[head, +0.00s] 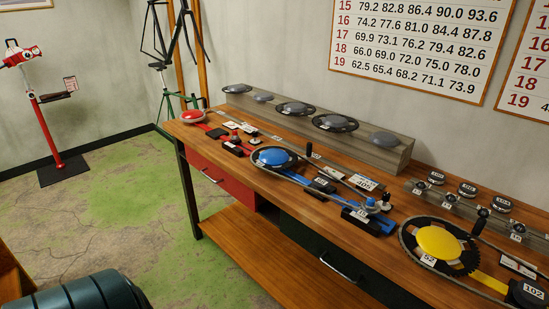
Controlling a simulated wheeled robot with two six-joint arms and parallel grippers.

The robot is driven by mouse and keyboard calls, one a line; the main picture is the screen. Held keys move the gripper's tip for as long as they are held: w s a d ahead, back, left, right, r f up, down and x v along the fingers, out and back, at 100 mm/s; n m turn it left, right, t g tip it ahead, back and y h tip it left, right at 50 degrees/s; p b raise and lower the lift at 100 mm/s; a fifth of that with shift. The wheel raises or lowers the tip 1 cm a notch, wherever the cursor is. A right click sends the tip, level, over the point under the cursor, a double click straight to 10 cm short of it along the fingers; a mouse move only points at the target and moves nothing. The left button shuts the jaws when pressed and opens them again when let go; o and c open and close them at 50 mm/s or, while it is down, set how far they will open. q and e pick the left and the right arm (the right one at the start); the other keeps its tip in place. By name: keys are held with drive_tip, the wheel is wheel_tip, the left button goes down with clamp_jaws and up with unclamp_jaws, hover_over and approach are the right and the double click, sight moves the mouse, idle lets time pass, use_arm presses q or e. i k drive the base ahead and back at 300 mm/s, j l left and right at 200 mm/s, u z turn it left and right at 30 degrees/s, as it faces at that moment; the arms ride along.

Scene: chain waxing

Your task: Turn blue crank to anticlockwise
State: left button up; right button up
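The blue crank (272,157) lies on the wooden workbench (226,209), near its middle. It has a round blue disc within a dark ring, and a chain runs from it toward blue fittings (370,205) on the right. An upright black handle (308,150) stands at the far right edge of the ring. Neither of my grippers shows in the head view.
A red set (194,115) lies at the bench's left end, a yellow crank (438,241) at the right. A red stand (46,130) and a dark ribbed object (85,292) are left of the bench, with clear floor between.

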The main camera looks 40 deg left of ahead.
sight(276, 157)
drive_tip(key=i+l+u, duration=0.65)
drive_tip(key=u, duration=1.3)
drive_tip(key=i+j, duration=0.35)
drive_tip(key=j, duration=0.25)
drive_tip(key=i+j+z, duration=0.1)
drive_tip(key=z, duration=0.3)
drive_tip(key=i+j+z, duration=0.1)
drive_tip(key=j+z, duration=0.15)
drive_tip(key=z, duration=0.2)
drive_tip(key=j+z, duration=0.2)
drive_tip(key=z, duration=0.2)
